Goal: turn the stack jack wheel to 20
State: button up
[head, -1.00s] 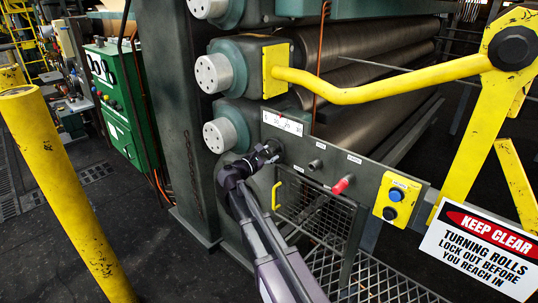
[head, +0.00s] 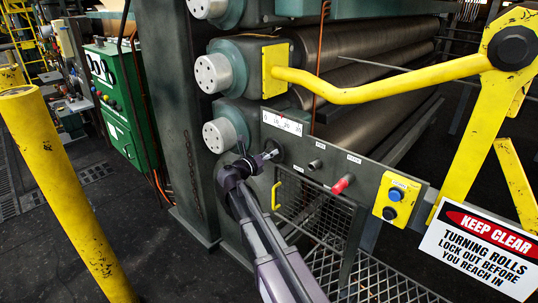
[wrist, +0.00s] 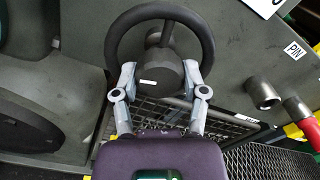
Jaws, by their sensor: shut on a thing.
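The stack jack wheel is a black ring with a grey hub, seen close in the wrist view (wrist: 204,38). In the head view the wheel (head: 273,148) is small and partly behind my gripper. My gripper (wrist: 158,78) has one grey finger on each side of the hub, at the lower part of the ring, and is shut on the wheel. A white scale plate (head: 282,123) with numbers sits just above the wheel. Its reading is too small to tell.
Right of the wheel are a grey knob (head: 315,164), a red-handled pin (head: 342,184) and a yellow button box (head: 397,200). A yellow handle (head: 276,194) and mesh guard lie below. A yellow post (head: 62,190) stands at the left.

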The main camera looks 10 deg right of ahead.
jog(key=n, duration=0.5)
jog(key=shift+w+r+n, duration=0.1)
jog(key=shift+w+n, duration=0.05)
jog(key=shift+n, duration=0.15)
jog(key=n, duration=0.5)
jog(key=shift+d, duration=0.1)
jog(key=o, duration=1.2)
jog(key=shift+c, duration=0.2)
jog(key=v, duration=1.2)
